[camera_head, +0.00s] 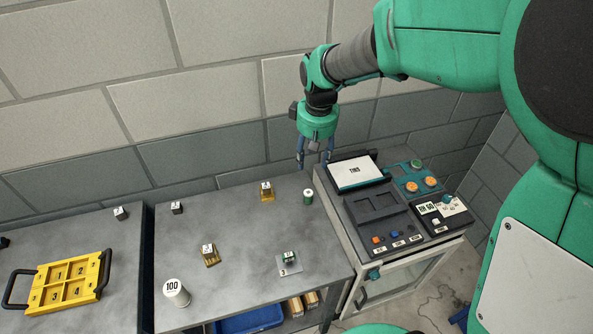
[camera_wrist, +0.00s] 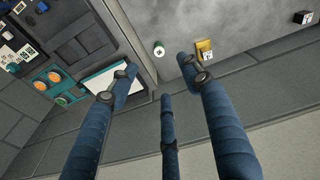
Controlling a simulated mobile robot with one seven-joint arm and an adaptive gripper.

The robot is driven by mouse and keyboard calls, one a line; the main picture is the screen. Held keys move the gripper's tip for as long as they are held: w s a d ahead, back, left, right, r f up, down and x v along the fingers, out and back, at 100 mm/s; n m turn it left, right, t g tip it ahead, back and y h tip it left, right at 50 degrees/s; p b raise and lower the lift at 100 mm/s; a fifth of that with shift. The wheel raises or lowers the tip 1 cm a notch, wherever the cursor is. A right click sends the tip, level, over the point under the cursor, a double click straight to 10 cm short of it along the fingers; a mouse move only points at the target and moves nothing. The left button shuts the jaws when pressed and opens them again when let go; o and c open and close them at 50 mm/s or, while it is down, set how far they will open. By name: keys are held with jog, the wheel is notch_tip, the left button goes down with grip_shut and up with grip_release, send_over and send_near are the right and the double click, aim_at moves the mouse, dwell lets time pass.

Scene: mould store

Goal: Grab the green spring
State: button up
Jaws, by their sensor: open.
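A small upright green cylinder with a white top, which looks like the green spring (camera_head: 308,197), stands on the grey table near its right edge. It also shows in the wrist view (camera_wrist: 159,48), beyond the fingertips and roughly between them. Its coils are too small to make out. My gripper (camera_head: 314,164) hangs fingers down above and behind it, near the wall. In the wrist view its blue fingers (camera_wrist: 160,74) are spread with nothing between them. A second small green piece (camera_head: 289,256) sits on a grey plate marked 3, nearer the front.
A control bench (camera_head: 345,208) with a white-topped panel (camera_head: 356,172) stands close on the right. Brass-based blocks (camera_head: 267,191) (camera_head: 209,254), a dark block (camera_head: 177,208) and a white "100" cylinder (camera_head: 176,292) stand on the table. A yellow tray (camera_head: 100,278) lies left. The wall is close behind.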

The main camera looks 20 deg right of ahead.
jog(key=n+g, duration=0.1)
jog(key=g, duration=0.1)
send_over(308, 192)
notch_tip(308, 192, down, 13)
jog(key=shift+f, duration=0.2)
jog(key=shift+f+b, duration=0.8)
jog(key=shift+f, duration=3.45)
jog(key=shift+f+b, duration=0.65)
jog(key=shift+f, duration=1.95)
